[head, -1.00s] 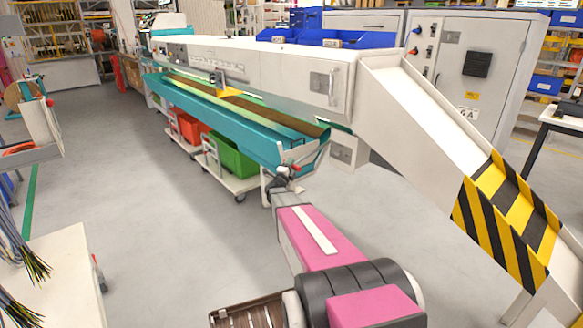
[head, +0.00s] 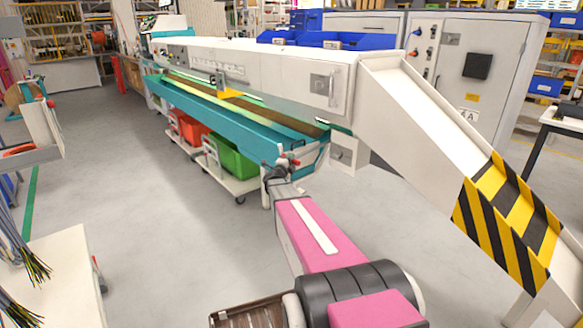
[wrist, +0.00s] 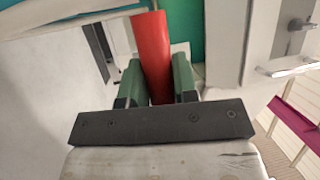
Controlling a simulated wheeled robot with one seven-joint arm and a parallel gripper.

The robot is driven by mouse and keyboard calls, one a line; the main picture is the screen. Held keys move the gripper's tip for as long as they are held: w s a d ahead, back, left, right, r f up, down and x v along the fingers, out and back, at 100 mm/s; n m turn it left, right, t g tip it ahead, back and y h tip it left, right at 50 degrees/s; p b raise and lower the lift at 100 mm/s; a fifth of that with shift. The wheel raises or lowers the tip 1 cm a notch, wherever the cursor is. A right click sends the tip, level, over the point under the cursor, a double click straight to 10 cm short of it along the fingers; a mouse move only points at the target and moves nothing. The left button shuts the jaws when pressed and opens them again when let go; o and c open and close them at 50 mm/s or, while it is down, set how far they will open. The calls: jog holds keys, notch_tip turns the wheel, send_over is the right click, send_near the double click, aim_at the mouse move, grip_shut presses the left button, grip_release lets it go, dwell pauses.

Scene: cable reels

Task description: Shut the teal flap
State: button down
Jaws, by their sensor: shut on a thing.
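The teal flap (head: 215,118) runs along the front of a long white machine (head: 255,68). It stands part open, with a gap to the machine body along its upper edge. A red handle (wrist: 152,55) is at the flap's near end. My gripper (wrist: 157,82) is shut on this handle, with one green finger on each side of it. In the head view, my gripper (head: 284,164) is small and at the flap's near right corner. Teal surface (wrist: 182,22) shows behind the handle in the wrist view.
A white chute (head: 425,105) with a yellow and black striped end (head: 508,220) slopes down on the right. Carts with a green bin (head: 232,160) and a red bin (head: 188,128) stand under the flap. The floor at centre left is clear.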

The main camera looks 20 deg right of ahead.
notch_tip(320, 180, up, 15)
jog(key=d+g, duration=0.1)
jog(key=shift+w+d+m+y, duration=0.15)
jog(key=shift+w+m+y, duration=0.15)
jog(key=shift+y, duration=0.1)
jog(key=c, duration=0.9)
grip_release()
jog(key=shift+s+f, duration=0.1)
jog(key=shift+f, duration=0.1)
jog(key=v, duration=1)
jog(key=shift+s+a+r, duration=0.1)
jog(key=shift+s+a, duration=0.1)
jog(key=shift+a, duration=0.15)
